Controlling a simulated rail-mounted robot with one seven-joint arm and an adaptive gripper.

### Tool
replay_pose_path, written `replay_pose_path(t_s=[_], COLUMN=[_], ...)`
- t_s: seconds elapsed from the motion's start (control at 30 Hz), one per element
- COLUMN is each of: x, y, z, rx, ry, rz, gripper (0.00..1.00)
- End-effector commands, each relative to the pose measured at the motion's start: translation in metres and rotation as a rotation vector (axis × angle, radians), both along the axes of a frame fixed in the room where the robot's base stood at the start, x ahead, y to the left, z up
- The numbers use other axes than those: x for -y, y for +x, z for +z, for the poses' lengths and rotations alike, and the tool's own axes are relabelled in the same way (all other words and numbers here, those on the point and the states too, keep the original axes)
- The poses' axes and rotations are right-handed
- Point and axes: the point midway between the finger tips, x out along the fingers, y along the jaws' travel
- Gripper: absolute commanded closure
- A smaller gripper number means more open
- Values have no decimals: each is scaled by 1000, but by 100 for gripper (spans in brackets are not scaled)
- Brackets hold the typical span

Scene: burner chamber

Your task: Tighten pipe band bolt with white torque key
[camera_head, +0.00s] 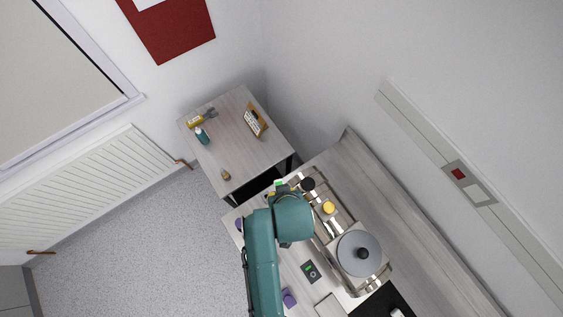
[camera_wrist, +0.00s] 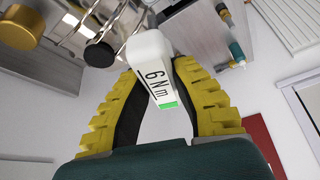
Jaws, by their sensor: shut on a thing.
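The white torque key (camera_wrist: 150,62), marked "6 Nm" with a green patch, is between the yellow fingers of my gripper (camera_wrist: 157,80) in the wrist view. My gripper is shut on it. In the head view, my gripper (camera_head: 279,186) is mostly hidden by my arm, near the far left end of the burner assembly (camera_head: 346,226). Thin metal rods or pipes (camera_wrist: 92,28) show beyond the key in the wrist view. I cannot make out the pipe band bolt in either view, nor whether the key touches anything.
A black cap (camera_head: 308,184), a brass-yellow cap (camera_head: 328,208) and a large grey round lid (camera_head: 359,254) stand on the assembly. A wall rises behind the bench.

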Motion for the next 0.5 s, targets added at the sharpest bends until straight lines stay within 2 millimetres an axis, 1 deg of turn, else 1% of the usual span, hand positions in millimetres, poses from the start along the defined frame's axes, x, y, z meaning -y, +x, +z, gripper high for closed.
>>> replay_pose_path(t_s=[0.1, 0.37, 0.43, 0.5], x=[0, 0, 1, 2], y=[1, 1, 2, 2], z=[1, 1, 1, 2], rx=[2, 2, 3, 4], ry=[0, -1, -1, 0], rz=[71, 85, 139, 241], gripper=[100, 100, 100, 100])
